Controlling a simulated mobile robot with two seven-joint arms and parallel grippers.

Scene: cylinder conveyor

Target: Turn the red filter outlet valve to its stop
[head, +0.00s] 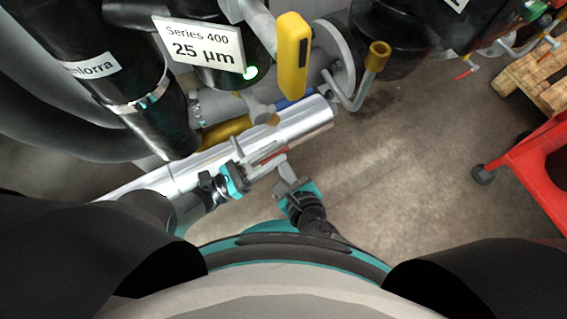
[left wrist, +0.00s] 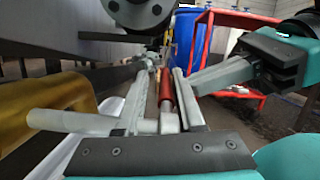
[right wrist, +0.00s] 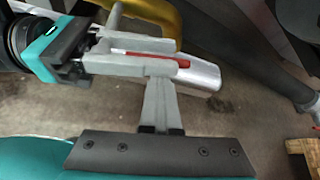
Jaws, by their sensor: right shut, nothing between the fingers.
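The red valve handle (head: 268,156) lies beside the shiny steel pipe (head: 210,165) in the head view. In the left wrist view the red handle (left wrist: 165,88) runs between the fingers of my left gripper (left wrist: 166,85), with a narrow gap at its left side. My left gripper (head: 279,150) appears open around the handle. The right wrist view shows the handle (right wrist: 150,57) as a thin red strip, the rest hidden by the left fingers. My right gripper (head: 281,166) is shut and empty, its tips close to the left fingers; it also shows in the right wrist view (right wrist: 158,82).
A yellow lever (head: 292,55) stands above the pipe. The black filter housing labelled Series 400 (head: 205,75) and other pipework fill the upper left. A red cart (head: 530,160) and a wooden pallet (head: 535,75) are at the right. The floor between is clear.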

